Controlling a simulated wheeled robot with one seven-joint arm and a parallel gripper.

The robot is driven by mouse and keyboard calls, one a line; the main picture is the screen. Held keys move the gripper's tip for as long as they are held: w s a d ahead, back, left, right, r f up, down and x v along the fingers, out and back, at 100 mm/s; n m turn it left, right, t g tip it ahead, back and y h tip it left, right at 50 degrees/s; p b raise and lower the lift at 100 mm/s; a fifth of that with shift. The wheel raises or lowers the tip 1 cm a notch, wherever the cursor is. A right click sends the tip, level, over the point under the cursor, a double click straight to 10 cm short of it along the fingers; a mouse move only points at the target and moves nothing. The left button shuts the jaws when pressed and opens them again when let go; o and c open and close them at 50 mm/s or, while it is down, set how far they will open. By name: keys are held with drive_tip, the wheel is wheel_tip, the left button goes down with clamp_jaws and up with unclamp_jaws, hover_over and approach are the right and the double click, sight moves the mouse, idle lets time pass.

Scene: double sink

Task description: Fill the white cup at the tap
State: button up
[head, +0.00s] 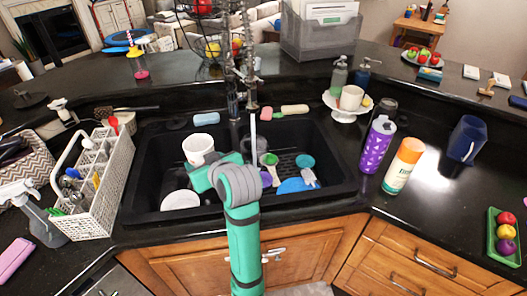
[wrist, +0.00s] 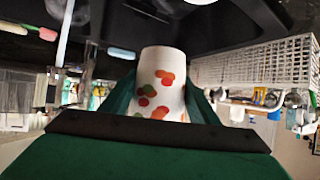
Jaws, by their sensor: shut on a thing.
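The white cup (head: 198,147) is over the left part of the black double sink (head: 140,190). My gripper (head: 201,163) is shut on it. In the wrist view the cup (wrist: 162,72), with red, orange and green spots, sits between my two green fingers. The dark tap (head: 236,100) stands behind the sink, to the right of the cup. A pale vertical streak (head: 253,136) under the tap looks like running water. The cup is left of this streak and apart from it. I cannot see inside the cup well enough to tell its contents.
A white plate or bowl (head: 181,200) lies in the left basin. Utensils and a blue item (head: 295,186) lie in the right basin. A white caddy (head: 92,190) stands left; purple (head: 376,146) and orange-capped (head: 403,165) bottles stand right. Another white cup (head: 351,97) sits on a stand.

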drive_tip(key=shift+m+t+h, duration=0.3)
drive_tip(key=shift+m+h, duration=0.4)
drive_tip(key=shift+m, duration=0.2)
drive_tip(key=w+d+f, duration=0.2)
drive_tip(key=d, duration=0.1)
drive_tip(key=w+d+f, duration=0.2)
drive_tip(key=w, duration=0.1)
drive_tip(key=w+d+f, duration=0.2)
drive_tip(key=w+d, duration=0.1)
drive_tip(key=shift+w+d, duration=0.1)
drive_tip(key=shift+d, duration=0.25)
drive_tip(key=w+d+f+m+h, duration=0.1)
drive_tip(key=w+d+f, duration=0.4)
drive_tip(key=d, duration=0.2)
drive_tip(key=w+a+f+t, duration=0.1)
drive_tip(key=w+a+f, duration=0.1)
drive_tip(key=w, duration=1.4)
drive_tip(key=shift+w+f+h, duration=0.25)
drive_tip(key=shift+f+h, duration=0.05)
drive_tip(key=shift+f, duration=0.4)
drive_tip(key=shift+a, duration=0.1)
drive_tip(key=s+d, duration=0.2)
drive_tip(key=s, duration=1)
drive_tip(key=shift+s, duration=0.4)
